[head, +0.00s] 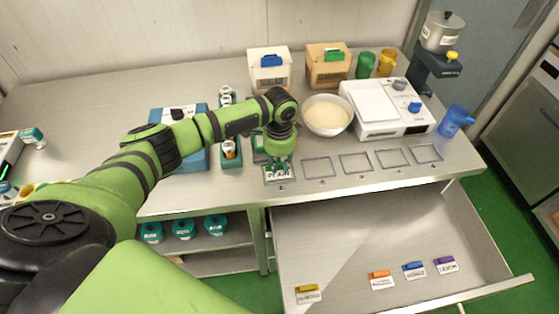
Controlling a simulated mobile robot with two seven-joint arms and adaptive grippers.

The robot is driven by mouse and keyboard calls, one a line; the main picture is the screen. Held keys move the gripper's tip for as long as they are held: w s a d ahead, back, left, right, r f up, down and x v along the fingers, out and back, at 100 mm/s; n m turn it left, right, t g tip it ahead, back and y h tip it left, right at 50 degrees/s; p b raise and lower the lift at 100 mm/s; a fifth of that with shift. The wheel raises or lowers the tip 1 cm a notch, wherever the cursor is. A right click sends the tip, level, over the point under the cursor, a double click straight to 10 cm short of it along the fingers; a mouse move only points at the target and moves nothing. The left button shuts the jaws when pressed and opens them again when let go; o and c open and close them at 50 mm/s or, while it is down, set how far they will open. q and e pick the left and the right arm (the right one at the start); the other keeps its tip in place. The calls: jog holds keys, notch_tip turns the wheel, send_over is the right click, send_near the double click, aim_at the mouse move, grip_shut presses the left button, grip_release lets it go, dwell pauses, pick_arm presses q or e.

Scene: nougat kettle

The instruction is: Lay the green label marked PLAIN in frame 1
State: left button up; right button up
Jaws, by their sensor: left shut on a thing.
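The PLAIN label (278,175) has a white face with dark lettering and lies over the leftmost position in the row of frames near the counter's front edge. My left gripper (279,163) is above it, pointing down, shut on the label's upper part and hiding its green portion. Frame 1 is mostly covered by the label and gripper; I cannot tell whether the label touches the counter. Several empty outlined frames, such as this one (318,168), continue to the right. My right gripper is not in view.
An open drawer (350,235) below holds labels with yellow (308,293), orange (381,280), blue (414,270) and purple (446,265) tops. A bowl of pale powder (327,115) and a white scale (388,108) stand behind the frames. A blue cup (454,121) stands at right.

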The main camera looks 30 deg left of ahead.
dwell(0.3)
pick_arm(q)
jog(key=o, duration=1.5)
notch_tip(320, 180, up, 5)
jog(key=p, duration=0.5)
jog(key=shift+r, duration=0.95)
